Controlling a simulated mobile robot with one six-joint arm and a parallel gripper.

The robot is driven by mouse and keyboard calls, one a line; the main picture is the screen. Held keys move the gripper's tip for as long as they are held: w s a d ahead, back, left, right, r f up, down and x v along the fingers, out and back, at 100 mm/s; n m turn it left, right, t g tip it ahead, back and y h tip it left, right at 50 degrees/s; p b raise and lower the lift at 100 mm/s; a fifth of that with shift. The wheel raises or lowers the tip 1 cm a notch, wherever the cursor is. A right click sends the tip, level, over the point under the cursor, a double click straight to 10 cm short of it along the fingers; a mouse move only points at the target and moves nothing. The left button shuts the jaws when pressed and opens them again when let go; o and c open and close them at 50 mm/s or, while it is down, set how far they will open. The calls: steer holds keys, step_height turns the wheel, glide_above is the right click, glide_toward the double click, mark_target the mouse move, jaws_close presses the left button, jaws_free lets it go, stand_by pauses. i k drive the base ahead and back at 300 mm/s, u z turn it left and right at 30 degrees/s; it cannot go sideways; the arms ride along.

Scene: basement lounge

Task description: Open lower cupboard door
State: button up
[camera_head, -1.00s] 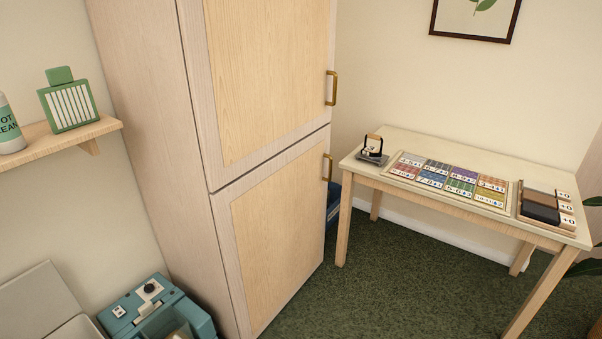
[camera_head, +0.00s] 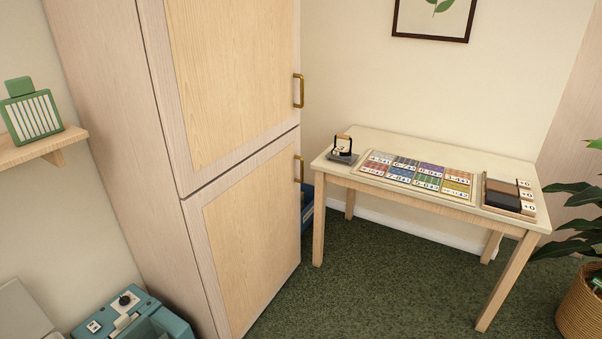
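A tall pale wood cupboard stands left of centre with two doors, one above the other. The lower cupboard door (camera_head: 250,235) is shut, flush with the frame. Its brass handle (camera_head: 299,169) is a vertical bar near the top right edge of the door. The upper door (camera_head: 232,75) is also shut, with a similar brass handle (camera_head: 298,90) near its lower right. My gripper is not in the picture.
A table (camera_head: 462,212) with coloured cards and a small stand is right of the cupboard. A dark blue bin (camera_head: 307,208) sits between them. A potted plant (camera_head: 580,300) is far right. A teal case (camera_head: 135,318) and wall shelf (camera_head: 40,150) are left. Green carpet (camera_head: 390,275) is open in front.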

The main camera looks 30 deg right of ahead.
mark_target(243, 224)
steer(key=z, duration=0.3)
steer(key=i, duration=1)
steer(key=u, duration=0.3)
